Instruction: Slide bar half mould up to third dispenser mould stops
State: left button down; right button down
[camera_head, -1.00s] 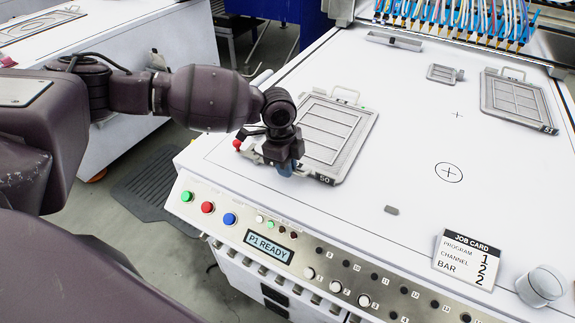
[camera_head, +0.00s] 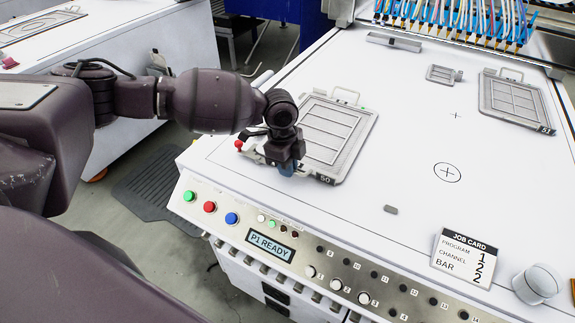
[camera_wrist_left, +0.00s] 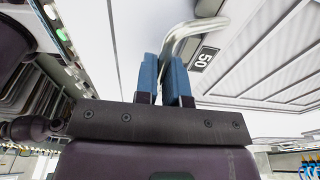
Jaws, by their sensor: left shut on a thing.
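A flat grey mould marked 50 (camera_head: 333,133), with long bar cavities, lies on the left of the white machine top. It also shows in the wrist view (camera_wrist_left: 262,70). My left gripper (camera_head: 287,169) is at its near left corner. In the wrist view the blue fingers of my left gripper (camera_wrist_left: 172,78) are shut on the bent metal handle (camera_wrist_left: 205,30) beside the 50 label. Part of this handle is hidden by the gripper in the head view. Coloured dispenser nozzles (camera_head: 455,22) stand in a row at the back. My right gripper is not in view.
A second mould (camera_head: 515,100) lies at the right, a small plate (camera_head: 442,74) beside it. A grey strip (camera_head: 394,42) lies at the back. A job card (camera_head: 464,258) and a round knob (camera_head: 540,284) stand at the front right.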

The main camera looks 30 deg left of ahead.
pick_arm(q)
jog(key=shift+s+a+f, duration=0.2)
jog(key=shift+f, duration=0.05)
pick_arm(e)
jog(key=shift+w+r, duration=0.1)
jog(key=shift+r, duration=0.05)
pick_arm(q)
jog(key=c, duration=1.1)
grip_release()
jog(key=shift+r, duration=0.1)
jog(key=shift+w+d+r, duration=0.1)
jog(key=shift+w+d, duration=0.1)
jog(key=r, duration=0.3)
jog(key=a+r, duration=0.1)
jog(key=r, duration=0.3)
jog(key=r+p, duration=0.1)
jog(key=r, duration=0.2)
jog(key=shift+a+r, duration=0.2)
jog(key=shift+r, duration=0.15)
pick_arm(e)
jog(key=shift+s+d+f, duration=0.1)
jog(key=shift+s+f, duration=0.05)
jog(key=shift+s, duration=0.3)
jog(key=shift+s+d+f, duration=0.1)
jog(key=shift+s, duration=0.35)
pick_arm(q)
jog(key=shift+f, duration=0.1)
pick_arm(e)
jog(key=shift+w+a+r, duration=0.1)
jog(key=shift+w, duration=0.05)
